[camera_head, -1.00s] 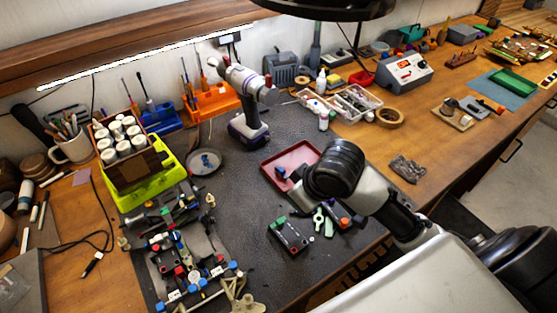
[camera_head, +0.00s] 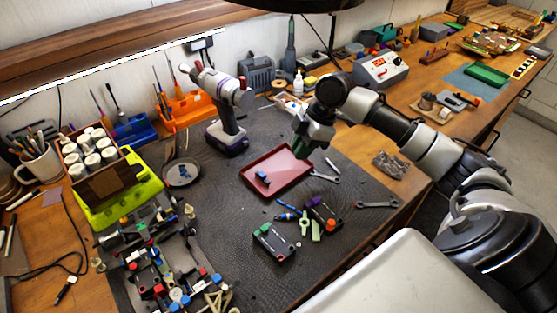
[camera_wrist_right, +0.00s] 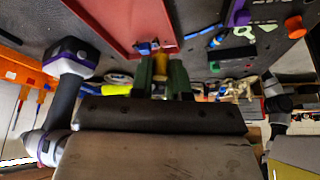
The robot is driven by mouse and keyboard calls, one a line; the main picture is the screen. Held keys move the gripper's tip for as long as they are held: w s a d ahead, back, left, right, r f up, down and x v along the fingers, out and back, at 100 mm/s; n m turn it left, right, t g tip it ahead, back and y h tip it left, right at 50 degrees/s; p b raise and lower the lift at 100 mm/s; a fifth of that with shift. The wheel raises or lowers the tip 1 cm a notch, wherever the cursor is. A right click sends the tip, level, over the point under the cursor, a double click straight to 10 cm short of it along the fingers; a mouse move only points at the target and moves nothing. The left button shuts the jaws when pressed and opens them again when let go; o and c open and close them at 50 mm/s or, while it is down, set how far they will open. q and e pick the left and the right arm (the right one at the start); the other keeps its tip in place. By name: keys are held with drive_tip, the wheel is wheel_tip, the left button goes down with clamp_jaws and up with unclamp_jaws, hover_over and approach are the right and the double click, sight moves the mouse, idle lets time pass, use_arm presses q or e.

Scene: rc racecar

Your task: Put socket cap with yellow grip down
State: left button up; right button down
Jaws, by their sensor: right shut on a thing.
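My right gripper (camera_head: 303,150) is above the far right part of the red tray (camera_head: 291,181), pointing down. In the right wrist view its green fingers (camera_wrist_right: 162,78) are shut on a small yellow piece, the yellow grip of the socket cap (camera_wrist_right: 161,66). The cap's other end is hard to make out there, and the cap is hidden in the head view. A small blue piece (camera_head: 262,177) lies in the tray near its left side. The red tray also shows in the right wrist view (camera_wrist_right: 115,18). My left gripper is not in view.
Wrenches (camera_head: 376,204) lie right of the tray. Dark boxes with coloured knobs (camera_head: 273,243) and green clips (camera_head: 315,229) lie in front of it. A cordless drill (camera_head: 228,138) stands behind left. The tray's middle is clear.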

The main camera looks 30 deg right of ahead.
hover_over(273, 173)
drive_tip(key=d, duration=0.2)
drive_tip(key=f, duration=0.1)
drive_tip(key=s+f, duration=0.1)
drive_tip(key=f, duration=0.1)
drive_tip(key=shift+p, duration=0.4)
drive_tip(key=shift+w+a+f, duration=0.25)
drive_tip(key=shift+w+f, duration=0.1)
drive_tip(key=shift+f, duration=0.05)
wheel_tip(273, 173, down, 4)
drive_tip(key=shift+r+p, duration=0.1)
drive_tip(key=shift+p, duration=0.45)
drive_tip(key=shift+f, duration=0.25)
drive_tip(key=c, duration=1.1)
unclamp_jaws()
drive_tip(key=shift+r, duration=0.1)
drive_tip(key=b+v, duration=0.1)
drive_tip(key=v, duration=1.1)
drive_tip(key=shift+b, duration=0.4)
